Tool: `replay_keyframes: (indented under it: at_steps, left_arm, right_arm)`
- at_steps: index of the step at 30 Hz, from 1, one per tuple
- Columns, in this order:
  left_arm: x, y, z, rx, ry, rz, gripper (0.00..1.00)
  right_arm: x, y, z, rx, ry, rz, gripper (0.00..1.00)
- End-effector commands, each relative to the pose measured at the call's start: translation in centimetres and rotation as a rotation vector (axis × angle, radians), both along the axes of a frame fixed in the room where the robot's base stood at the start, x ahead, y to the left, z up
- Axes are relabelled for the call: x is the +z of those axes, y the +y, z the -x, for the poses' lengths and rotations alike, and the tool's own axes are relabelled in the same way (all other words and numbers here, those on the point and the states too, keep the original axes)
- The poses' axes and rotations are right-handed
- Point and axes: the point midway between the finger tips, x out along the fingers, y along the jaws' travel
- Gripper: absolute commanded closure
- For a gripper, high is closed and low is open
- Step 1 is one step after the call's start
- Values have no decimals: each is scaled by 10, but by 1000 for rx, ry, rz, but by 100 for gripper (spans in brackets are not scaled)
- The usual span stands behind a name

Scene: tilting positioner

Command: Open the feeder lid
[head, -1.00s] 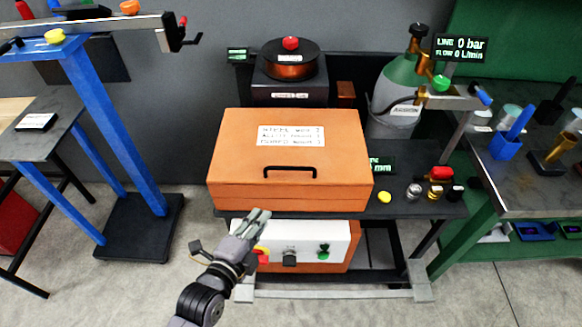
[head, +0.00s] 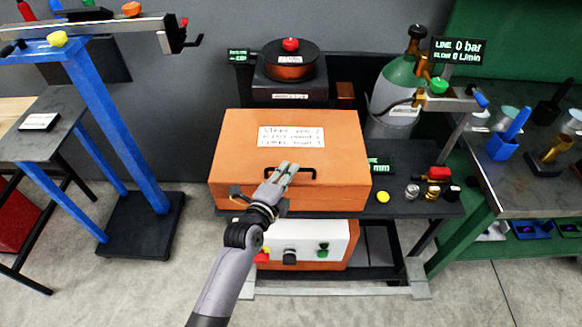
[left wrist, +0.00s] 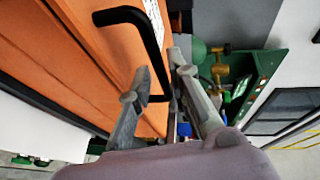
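The feeder is an orange box with a closed, sloping lid (head: 235,140) in the middle of the head view. A white label (head: 291,136) is on the lid. A black bar handle (head: 308,171) sits near its front edge; my gripper hides part of it. My left gripper (head: 284,168) is over the handle. In the left wrist view its fingers (left wrist: 158,72) are apart, and the handle bar (left wrist: 152,45) appears to run between their tips. I see no clear finger contact with the bar. My right gripper is in neither view.
Behind the feeder stands a dark unit with a copper spool (head: 291,66). A gas cylinder (head: 402,80) stands to the right. A yellow button (head: 383,197) and small fittings lie right of the box. A blue stand (head: 115,125) is at left.

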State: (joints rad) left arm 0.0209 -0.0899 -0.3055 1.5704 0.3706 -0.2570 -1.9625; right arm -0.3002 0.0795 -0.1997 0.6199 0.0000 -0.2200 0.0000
Motion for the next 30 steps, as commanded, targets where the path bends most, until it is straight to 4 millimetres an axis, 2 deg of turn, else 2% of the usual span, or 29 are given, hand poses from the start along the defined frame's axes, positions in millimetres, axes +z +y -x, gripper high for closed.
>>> replay_keyframes:
  at_steps: [6, 16, 25, 30]
  left_arm:
    - [-4, -8, -19, 1, 0, 1, 82]
    - [-5, -9, -22, 1, 0, 0, 82]
    - [-5, -9, -22, 1, 1, -1, 100]
    - [-5, -9, -22, 1, 1, -1, 100]
  right_arm:
    - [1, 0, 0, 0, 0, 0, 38]
    - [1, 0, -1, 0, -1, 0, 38]
    - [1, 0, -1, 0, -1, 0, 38]
    - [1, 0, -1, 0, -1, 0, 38]
